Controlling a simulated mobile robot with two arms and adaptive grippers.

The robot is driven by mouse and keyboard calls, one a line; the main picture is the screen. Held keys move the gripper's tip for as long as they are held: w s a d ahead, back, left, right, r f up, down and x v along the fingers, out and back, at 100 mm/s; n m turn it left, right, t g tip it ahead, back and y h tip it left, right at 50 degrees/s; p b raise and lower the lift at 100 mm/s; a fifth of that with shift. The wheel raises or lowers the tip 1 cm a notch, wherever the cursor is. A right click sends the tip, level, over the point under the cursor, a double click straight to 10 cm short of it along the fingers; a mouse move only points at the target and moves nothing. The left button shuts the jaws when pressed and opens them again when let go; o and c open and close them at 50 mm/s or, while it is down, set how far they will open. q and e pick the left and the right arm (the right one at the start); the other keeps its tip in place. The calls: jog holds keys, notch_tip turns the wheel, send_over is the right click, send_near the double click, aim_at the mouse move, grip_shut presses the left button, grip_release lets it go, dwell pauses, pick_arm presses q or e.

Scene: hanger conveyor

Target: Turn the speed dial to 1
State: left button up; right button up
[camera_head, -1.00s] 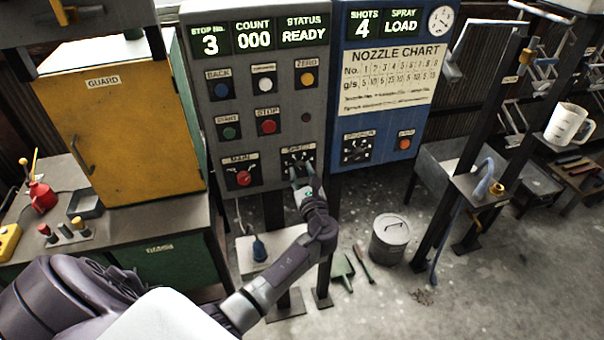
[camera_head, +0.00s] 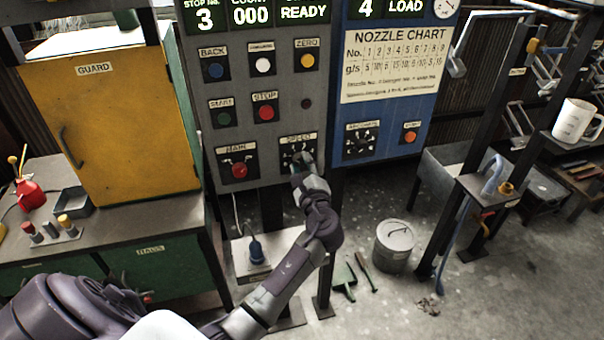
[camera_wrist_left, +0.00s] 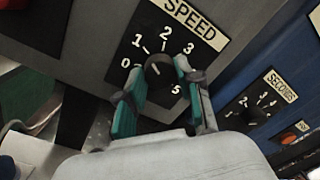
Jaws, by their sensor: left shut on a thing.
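The speed dial (camera_wrist_left: 158,67) is a dark round knob on a black plate labelled SPEED (camera_wrist_left: 190,18), with white numbers around it. The 0, 1, 2, 3 and 5 show in the left wrist view; the 4 is hidden behind a finger. My left gripper (camera_wrist_left: 161,75) has its teal fingers on either side of the knob, shut on it. I cannot tell for certain which number the knob points at. In the head view my left gripper (camera_head: 303,167) covers much of the dial, below the SPEED label. My right gripper is not in view.
The red MAIN switch (camera_head: 239,170) is left of the dial and the red STOP button (camera_head: 266,112) above it. The blue panel (camera_head: 385,105) to the right carries a SECONDS dial (camera_head: 362,141). A yellow guard cabinet (camera_head: 110,120) stands at the left.

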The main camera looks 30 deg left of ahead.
pick_arm(q)
jog(key=shift+f+n+b, duration=0.1)
jog(key=shift+n+b, duration=0.4)
jog(key=shift+n, duration=0.2)
jog(key=o, duration=1.2)
jog(key=shift+c, duration=0.2)
jog(key=v, duration=1.2)
